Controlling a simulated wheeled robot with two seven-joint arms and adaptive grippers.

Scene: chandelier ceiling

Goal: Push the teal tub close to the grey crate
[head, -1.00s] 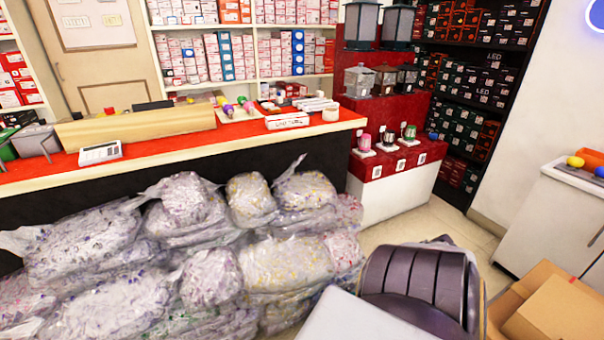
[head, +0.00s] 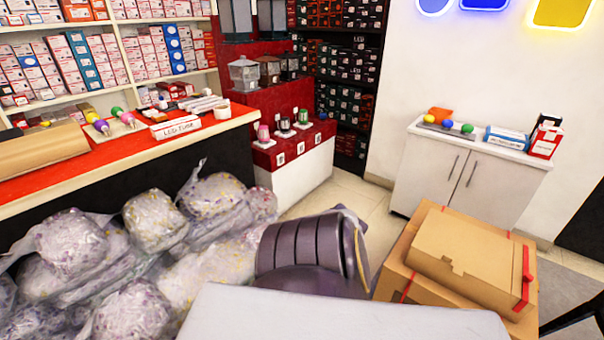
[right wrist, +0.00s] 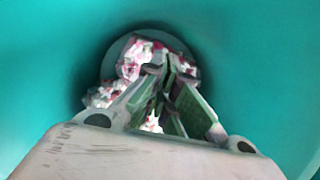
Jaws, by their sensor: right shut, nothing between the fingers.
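In the right wrist view a teal curved wall (right wrist: 55,75) surrounds my right gripper (right wrist: 165,82); it looks like the inside of the teal tub, seen from very near. White and red bits (right wrist: 135,62) lie at its round dark end, beyond the fingers. The gripper points into this hollow and is shut with nothing held. I cannot tell whether it touches the wall. The head view shows neither gripper nor the tub, and I make out no grey crate in either view.
A light grey flat surface (head: 340,318) fills the bottom of the head view. A red-topped counter (head: 130,145) and a white cabinet (head: 470,175) stand further back, with tile floor (head: 345,195) between.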

